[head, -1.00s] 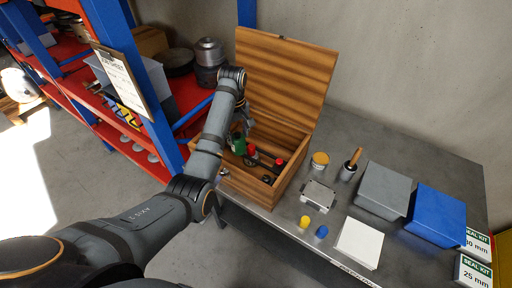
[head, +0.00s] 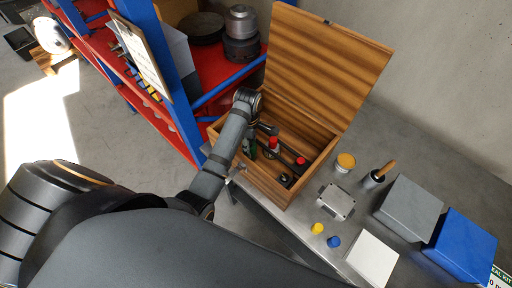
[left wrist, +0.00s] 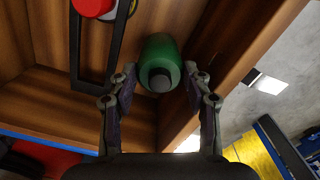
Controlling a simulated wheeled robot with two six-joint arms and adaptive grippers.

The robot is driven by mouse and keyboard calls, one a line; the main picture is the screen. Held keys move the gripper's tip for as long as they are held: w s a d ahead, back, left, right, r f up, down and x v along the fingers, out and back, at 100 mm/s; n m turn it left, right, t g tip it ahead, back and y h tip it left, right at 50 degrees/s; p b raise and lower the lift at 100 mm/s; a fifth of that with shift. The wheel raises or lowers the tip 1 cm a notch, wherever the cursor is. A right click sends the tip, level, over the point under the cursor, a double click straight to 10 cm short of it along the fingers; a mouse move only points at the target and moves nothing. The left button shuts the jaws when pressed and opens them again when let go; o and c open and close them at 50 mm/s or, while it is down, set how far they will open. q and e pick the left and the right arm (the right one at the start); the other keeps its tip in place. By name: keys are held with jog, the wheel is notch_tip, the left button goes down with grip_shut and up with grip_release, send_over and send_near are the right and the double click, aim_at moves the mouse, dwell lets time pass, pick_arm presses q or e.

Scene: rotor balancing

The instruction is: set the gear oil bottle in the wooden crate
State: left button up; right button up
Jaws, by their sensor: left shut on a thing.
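The open wooden crate (head: 262,186) stands on the grey bench with its lid raised at the back. My left gripper (left wrist: 160,82) reaches into it from the left and is shut on the green gear oil bottle (left wrist: 160,52), whose dark cap faces the wrist camera. In the head view the bottle (head: 250,149) shows as a green patch inside the crate's left part, partly hidden by the gripper (head: 262,132). I cannot tell whether its base touches the crate floor. My right gripper is not in view.
The crate also holds red-topped items (head: 273,142) and a dark-handled tool (head: 292,157). Right of it are a metal box (head: 336,201), a yellow-lidded tin (head: 345,162), a grey bin (head: 408,207) and a blue bin (head: 464,245). A red shelf with blue posts (head: 180,80) stands left.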

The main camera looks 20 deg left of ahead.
pick_arm(q)
jog(key=shift+w+f, duration=0.1)
jog(key=shift+f, duration=0.35)
jog(key=shift+w+a+f, duration=0.1)
jog(key=shift+w+f, duration=0.1)
notch_tip(320, 180, down, 3)
jog(key=shift+f+p, duration=0.15)
jog(key=shift+p, duration=0.3)
jog(key=shift+f, duration=0.2)
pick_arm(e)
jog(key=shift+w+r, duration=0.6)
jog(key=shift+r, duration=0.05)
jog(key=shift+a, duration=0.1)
pick_arm(q)
jog(key=o, duration=1.4)
jog(key=shift+f, duration=0.15)
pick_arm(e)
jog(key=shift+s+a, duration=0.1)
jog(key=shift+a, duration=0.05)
